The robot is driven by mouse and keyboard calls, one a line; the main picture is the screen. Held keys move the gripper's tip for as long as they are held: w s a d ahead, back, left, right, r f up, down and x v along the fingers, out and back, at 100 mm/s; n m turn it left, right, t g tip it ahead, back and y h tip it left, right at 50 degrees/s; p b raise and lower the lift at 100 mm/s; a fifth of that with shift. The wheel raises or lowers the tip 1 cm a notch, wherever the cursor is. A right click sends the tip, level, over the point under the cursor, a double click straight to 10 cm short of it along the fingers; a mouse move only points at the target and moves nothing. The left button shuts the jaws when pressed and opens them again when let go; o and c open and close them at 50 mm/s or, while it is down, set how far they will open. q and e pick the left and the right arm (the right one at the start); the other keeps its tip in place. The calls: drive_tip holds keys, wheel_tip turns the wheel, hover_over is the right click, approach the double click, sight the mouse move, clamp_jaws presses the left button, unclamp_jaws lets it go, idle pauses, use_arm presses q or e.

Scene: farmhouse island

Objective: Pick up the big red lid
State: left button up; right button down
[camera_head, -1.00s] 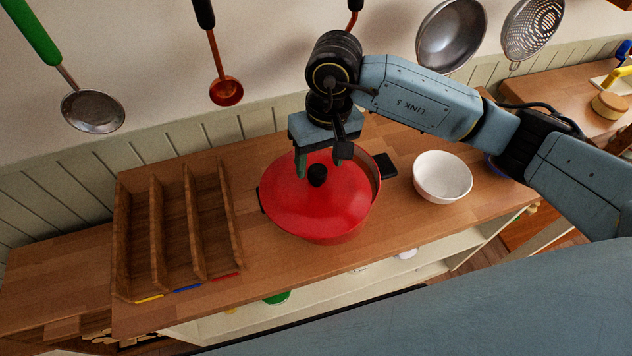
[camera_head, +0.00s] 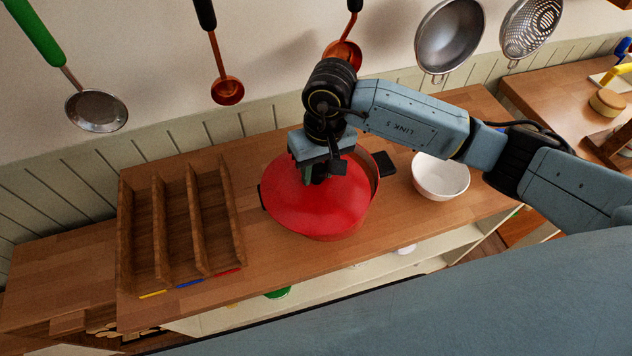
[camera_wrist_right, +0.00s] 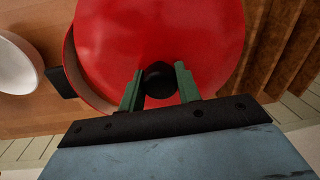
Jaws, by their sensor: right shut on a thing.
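The big red lid (camera_head: 318,207) lies on a red pot (camera_head: 374,190) on the wooden counter, covering most of its opening and leaving a strip of the inside showing at the right. It also shows in the right wrist view (camera_wrist_right: 160,35). My right gripper (camera_head: 318,177) is down at the lid's centre. In the right wrist view its green fingers (camera_wrist_right: 159,84) are shut on the lid's black knob (camera_wrist_right: 159,78), one on each side. The knob is mostly hidden by the gripper in the head view. My left gripper is not in view.
A wooden divided tray (camera_head: 230,215) stands left of the pot. A white bowl (camera_head: 440,178) stands to the right, near my right arm. A ladle (camera_head: 228,92), strainers (camera_head: 97,111) and a metal bowl-shaped utensil (camera_head: 449,40) hang on the wall behind. Bare counter lies in front.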

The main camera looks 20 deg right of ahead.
sight(318, 167)
wheel_tip(318, 167, up, 9)
drive_tip(key=shift+w+b, duration=0.1)
drive_tip(key=shift+b, duration=1.05)
drive_tip(key=shift+r, duration=0.6)
